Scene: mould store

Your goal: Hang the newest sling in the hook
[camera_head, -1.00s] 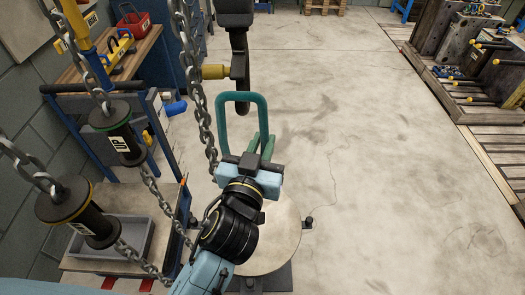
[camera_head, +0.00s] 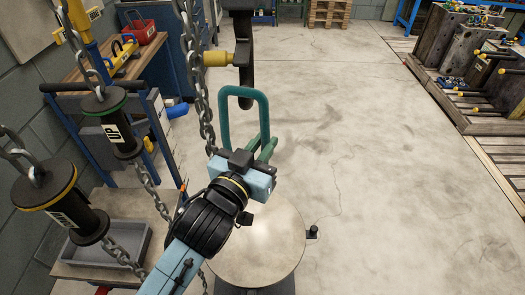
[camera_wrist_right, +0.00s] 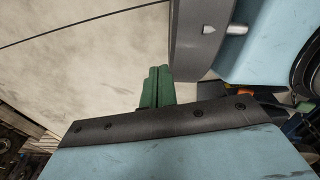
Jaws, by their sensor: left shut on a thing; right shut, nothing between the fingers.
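A teal sling (camera_head: 225,122), shaped like a stiff upright loop, is in my left gripper (camera_head: 266,150) in the head view. That gripper's green fingers are shut on it near its lower end. A black hook (camera_head: 243,58) hangs at the top centre with a yellow handle (camera_head: 216,59) at its left side. The hook's lower part overlaps the loop's top in the picture; I cannot tell whether it passes through or stays apart in depth. My right gripper (camera_wrist_right: 155,86) shows only in the right wrist view, its green fingers shut together and empty.
Chains (camera_head: 191,60) hang left of the hook. Black spools, one marked UP (camera_head: 112,122), hang on the left. A round pedestal top (camera_head: 270,240) stands below my left gripper. A bench with a red basket (camera_head: 140,32) is at the back left.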

